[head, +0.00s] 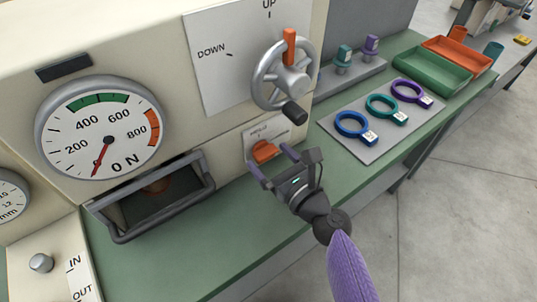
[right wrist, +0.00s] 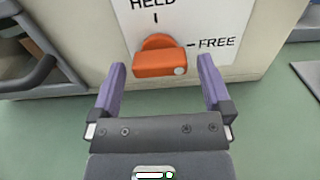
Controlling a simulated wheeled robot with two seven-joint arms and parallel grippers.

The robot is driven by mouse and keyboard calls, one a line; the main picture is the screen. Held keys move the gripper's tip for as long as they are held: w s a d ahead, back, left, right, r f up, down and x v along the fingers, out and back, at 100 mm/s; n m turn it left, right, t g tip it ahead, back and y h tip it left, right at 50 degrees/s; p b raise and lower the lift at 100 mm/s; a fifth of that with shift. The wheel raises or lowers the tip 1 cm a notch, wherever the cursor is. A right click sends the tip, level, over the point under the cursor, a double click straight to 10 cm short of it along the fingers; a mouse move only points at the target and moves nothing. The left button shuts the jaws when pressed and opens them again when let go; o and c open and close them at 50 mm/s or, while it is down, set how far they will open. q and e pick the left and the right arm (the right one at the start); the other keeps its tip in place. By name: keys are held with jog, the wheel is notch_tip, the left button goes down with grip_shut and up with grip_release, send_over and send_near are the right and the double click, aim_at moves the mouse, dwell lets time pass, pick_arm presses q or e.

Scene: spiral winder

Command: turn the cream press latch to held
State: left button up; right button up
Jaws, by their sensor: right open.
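The press latch is an orange lever (head: 264,150) on a white plate low on the front of the cream press (head: 215,140). In the right wrist view the latch (right wrist: 158,63) lies sideways, its end with a pale dot toward the FREE mark at the right. The HELD mark is above it. My right gripper (head: 271,162) is open and empty in front of the latch. In the right wrist view its purple fingers (right wrist: 161,75) stand either side of the latch, apart from it. My left gripper is not in view.
A grey handwheel (head: 282,80) with a dark knob sticks out above the latch. A grey-framed opening (head: 150,232) is at its left. On the green bench (head: 240,235), a grey mat (head: 345,145) with several coloured rings lies at the right, before green and orange trays (head: 432,75).

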jog(key=shift+w+a, duration=0.3)
jog(key=shift+w, duration=0.1)
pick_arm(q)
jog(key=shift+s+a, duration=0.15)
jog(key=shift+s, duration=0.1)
pick_arm(e)
jog(key=c, duration=1.2)
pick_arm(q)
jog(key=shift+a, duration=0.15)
pick_arm(e)
jog(key=shift+o, duration=0.2)
